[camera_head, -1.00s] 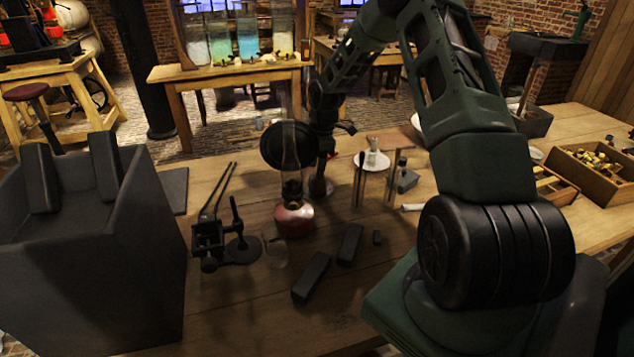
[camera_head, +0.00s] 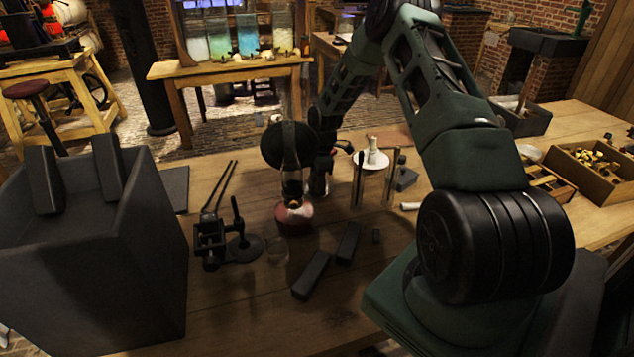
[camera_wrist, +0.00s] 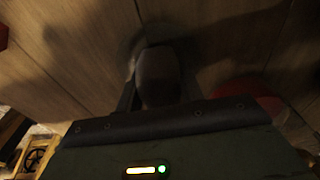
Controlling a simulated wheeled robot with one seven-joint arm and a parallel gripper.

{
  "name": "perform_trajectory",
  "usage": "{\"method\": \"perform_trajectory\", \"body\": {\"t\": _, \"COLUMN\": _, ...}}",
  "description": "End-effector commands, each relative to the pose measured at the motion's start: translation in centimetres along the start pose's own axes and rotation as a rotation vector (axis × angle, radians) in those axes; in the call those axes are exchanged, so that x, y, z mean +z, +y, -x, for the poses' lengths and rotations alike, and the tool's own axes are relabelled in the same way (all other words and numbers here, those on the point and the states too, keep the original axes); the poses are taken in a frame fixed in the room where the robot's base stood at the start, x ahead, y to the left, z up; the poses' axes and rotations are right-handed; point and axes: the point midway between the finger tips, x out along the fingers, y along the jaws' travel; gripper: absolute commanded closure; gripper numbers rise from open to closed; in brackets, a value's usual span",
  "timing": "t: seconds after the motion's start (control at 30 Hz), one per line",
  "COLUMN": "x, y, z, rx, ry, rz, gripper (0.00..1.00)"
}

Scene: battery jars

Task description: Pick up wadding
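I cannot pick out the wadding for certain. A small white roll (camera_head: 410,206) lies on the wooden bench, right of several upright dark rods. A pale upright piece (camera_head: 372,148) stands on a white dish (camera_head: 369,160) behind those rods. My gripper is low over the bench, just behind and right of the red-based lamp (camera_head: 294,216), largely hidden in the head view. In the wrist view a dark, blunt shape (camera_wrist: 158,76) shows at my gripper, low over the planks; I cannot tell whether it is a finger or something held. The finger gap is not clear.
A dark stand with tongs (camera_head: 222,238) is left of the lamp. A small clear glass (camera_head: 278,250) and dark blocks (camera_head: 312,275) lie in front. A grey box (camera_head: 90,260) fills the left. A wooden crate of brass parts (camera_head: 596,172) is at right.

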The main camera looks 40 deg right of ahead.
Motion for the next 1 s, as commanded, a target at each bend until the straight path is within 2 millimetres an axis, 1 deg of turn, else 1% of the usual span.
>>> {"method": "perform_trajectory", "body": {"t": 0.03, "x": 0.0, "y": 0.0, "z": 0.0, "rx": 0.0, "ry": 0.0, "rz": 0.0, "gripper": 0.84}}
{"method": "perform_trajectory", "body": {"t": 0.07, "x": 0.0, "y": 0.0, "z": 0.0, "rx": 0.0, "ry": 0.0, "rz": 0.0, "gripper": 0.87}}
{"method": "perform_trajectory", "body": {"t": 0.27, "x": 0.0, "y": 0.0, "z": 0.1, "rx": 0.001, "ry": 0.0, "rz": 0.0, "gripper": 0.87}}
{"method": "perform_trajectory", "body": {"t": 0.37, "x": -0.1, "y": 0.1, "z": 0.8, "rx": 0.002, "ry": 0.0, "rz": 0.0, "gripper": 0.87}}
{"method": "perform_trajectory", "body": {"t": 0.47, "x": -0.3, "y": 0.1, "z": 2.3, "rx": 0.005, "ry": 0.0, "rz": 0.001, "gripper": 0.87}}
{"method": "perform_trajectory", "body": {"t": 0.7, "x": -0.8, "y": 0.1, "z": 7.0, "rx": 0.004, "ry": -0.001, "rz": -0.001, "gripper": 0.87}}
{"method": "perform_trajectory", "body": {"t": 0.8, "x": -1.0, "y": 0.1, "z": 8.5, "rx": 0.003, "ry": 0.0, "rz": 0.0, "gripper": 0.87}}
{"method": "perform_trajectory", "body": {"t": 0.9, "x": -1.2, "y": 0.0, "z": 9.5, "rx": 0.001, "ry": 0.0, "rz": 0.0, "gripper": 0.87}}
{"method": "perform_trajectory", "body": {"t": 1.0, "x": -1.2, "y": 0.0, "z": 9.9, "rx": 0.0, "ry": 0.001, "rz": -0.001, "gripper": 0.87}}
